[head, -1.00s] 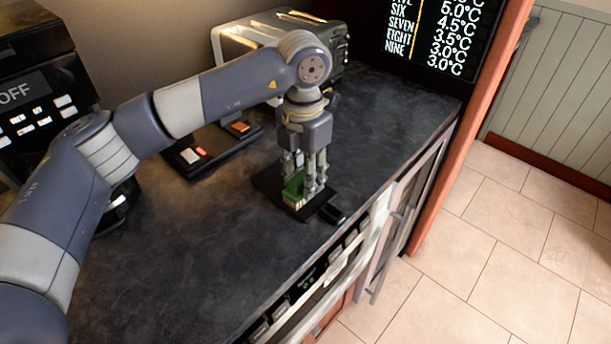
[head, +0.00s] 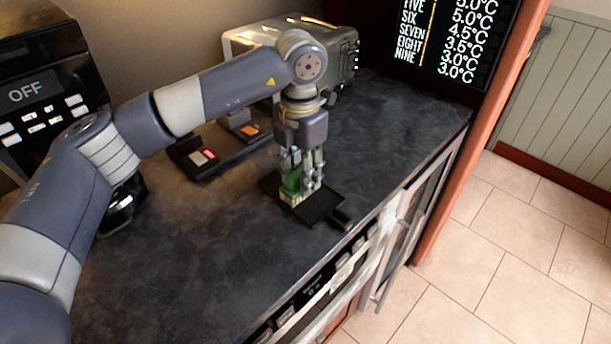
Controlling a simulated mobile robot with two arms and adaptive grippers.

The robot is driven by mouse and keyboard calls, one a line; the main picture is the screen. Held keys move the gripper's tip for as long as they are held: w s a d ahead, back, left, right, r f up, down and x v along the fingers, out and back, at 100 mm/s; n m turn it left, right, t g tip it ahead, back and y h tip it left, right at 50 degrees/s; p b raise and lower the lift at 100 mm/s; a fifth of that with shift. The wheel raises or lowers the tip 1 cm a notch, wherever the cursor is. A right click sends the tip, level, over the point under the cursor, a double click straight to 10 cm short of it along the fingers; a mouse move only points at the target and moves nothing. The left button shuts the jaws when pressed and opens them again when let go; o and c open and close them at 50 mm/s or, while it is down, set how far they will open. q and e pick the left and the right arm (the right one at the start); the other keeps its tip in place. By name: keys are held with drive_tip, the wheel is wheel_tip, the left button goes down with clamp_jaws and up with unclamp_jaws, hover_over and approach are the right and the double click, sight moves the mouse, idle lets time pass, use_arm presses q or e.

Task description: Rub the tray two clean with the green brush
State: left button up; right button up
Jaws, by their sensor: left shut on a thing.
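My left gripper (head: 303,174) points straight down over the counter and is shut on the green brush (head: 290,184). The brush has a green body and pale bristles facing down. It is over a small black tray (head: 322,208) with a handle at its right front. The bristles look to be on the tray's left part or just above it; contact is hard to tell. The gripper fingers hide part of the brush and tray. My right gripper is not in view.
A metal toaster (head: 255,38) stands at the back. A black appliance reading OFF (head: 38,93) is at the left. The front left counter (head: 190,265) is clear. The counter's front edge is close to the tray handle.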

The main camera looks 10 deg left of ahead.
use_arm(q)
drive_tip(key=shift+r+p, duration=2.05)
drive_tip(key=shift+r, duration=1.5)
